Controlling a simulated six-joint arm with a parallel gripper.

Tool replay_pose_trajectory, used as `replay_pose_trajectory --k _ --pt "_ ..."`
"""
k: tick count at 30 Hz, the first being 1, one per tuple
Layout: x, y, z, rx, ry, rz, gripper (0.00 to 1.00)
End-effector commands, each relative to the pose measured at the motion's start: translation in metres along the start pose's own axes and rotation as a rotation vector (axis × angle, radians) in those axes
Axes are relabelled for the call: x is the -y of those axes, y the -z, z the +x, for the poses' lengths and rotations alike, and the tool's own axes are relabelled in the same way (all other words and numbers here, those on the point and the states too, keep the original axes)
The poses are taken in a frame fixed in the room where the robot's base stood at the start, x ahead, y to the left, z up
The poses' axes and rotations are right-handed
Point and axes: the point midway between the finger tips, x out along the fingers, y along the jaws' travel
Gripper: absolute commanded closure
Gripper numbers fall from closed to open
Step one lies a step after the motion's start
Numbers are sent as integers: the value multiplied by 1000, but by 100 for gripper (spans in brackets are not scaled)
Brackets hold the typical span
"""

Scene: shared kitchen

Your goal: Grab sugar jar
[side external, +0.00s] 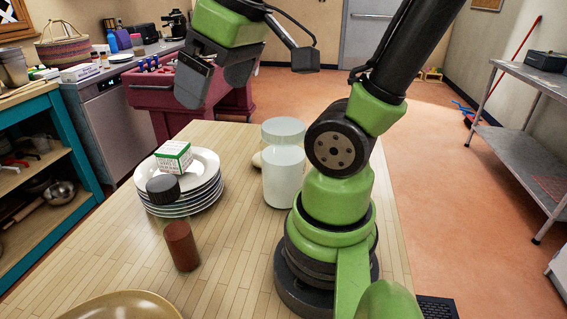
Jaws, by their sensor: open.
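A jar with white contents (283,182) stands on the wooden table just left of my arm's base. A pale lid-like disc (283,128) shows above it. This looks like the sugar jar, but I see no label. My gripper (217,84) is raised in the upper middle-left, above the far side of the table. Its dark jaws are apart and nothing shows between them. It is clear of the jar, up and to the left of it.
A stack of plates (205,193) carries a small green-and-white box (174,157). In front stands a dark-lidded jar with red-brown contents (182,246). A tan bowl (122,307) sits at the near edge. A beige item (256,160) is partly hidden behind the white jar.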

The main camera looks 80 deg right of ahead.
Motion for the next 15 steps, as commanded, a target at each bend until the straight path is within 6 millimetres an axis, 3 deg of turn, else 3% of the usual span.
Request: replay_pose_trajectory --k 1,4,9,12,15 --pt "-24 6 7 77 -56 -37 0" --pt "-71 8 17 233 -109 -153 0" --pt "-137 -9 26 452 -76 -297 0" --pt "-159 -21 28 522 -37 -348 0" --pt "-169 -28 30 555 -11 -375 0"
